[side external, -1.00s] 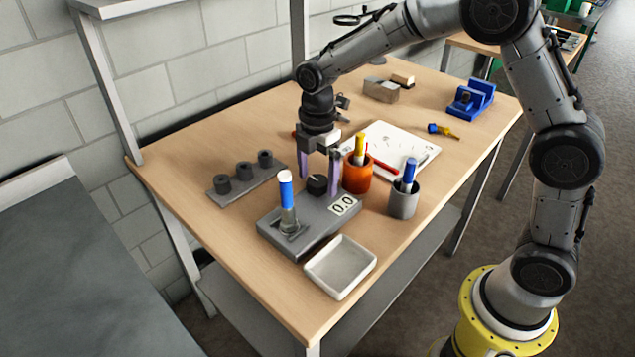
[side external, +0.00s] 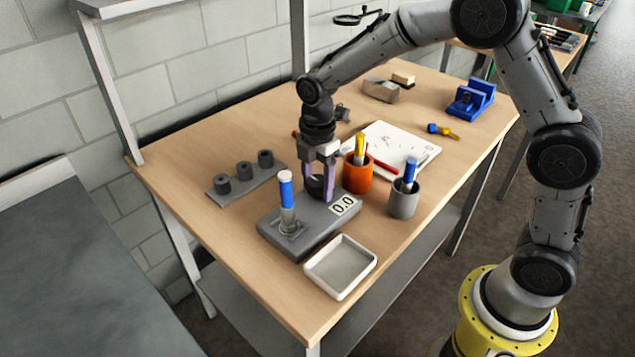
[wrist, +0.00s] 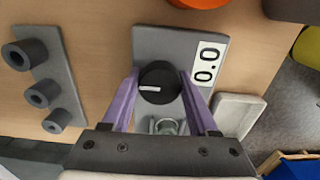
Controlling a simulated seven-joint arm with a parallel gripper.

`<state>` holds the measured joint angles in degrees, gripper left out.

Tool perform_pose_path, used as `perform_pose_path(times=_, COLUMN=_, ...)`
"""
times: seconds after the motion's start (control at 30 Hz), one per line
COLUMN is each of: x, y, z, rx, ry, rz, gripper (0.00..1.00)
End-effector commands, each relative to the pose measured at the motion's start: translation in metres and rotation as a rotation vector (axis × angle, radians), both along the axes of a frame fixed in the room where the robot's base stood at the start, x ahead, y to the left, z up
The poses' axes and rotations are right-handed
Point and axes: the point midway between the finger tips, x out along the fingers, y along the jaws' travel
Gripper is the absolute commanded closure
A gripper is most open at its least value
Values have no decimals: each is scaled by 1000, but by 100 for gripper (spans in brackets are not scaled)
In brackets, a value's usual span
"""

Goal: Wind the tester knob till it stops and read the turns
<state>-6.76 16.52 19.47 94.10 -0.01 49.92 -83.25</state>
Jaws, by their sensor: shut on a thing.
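My gripper (side external: 320,192), with purple fingers, points down over the tester and is shut on the knob; the fingers also show in the wrist view (wrist: 158,90).
An orange cup (side external: 357,179) and a grey cup (side external: 403,203) with a blue item stand close right of the tester. A white tray (side external: 340,268) lies in front. A notepad (side external: 410,146) lies behind.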

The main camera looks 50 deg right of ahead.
Motion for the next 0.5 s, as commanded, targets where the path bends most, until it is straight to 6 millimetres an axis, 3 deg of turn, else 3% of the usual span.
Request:
perform_pose_path(times=0.03, x=0, y=0, z=0, rx=0, ry=0, rz=0, gripper=80)
perform_pose_path(times=0.13, x=0, y=0, z=0, rx=0, ry=0, rz=0, gripper=96)
perform_pose_path(times=0.5, x=0, y=0, z=1, rx=0, ry=0, rz=-9, gripper=96)
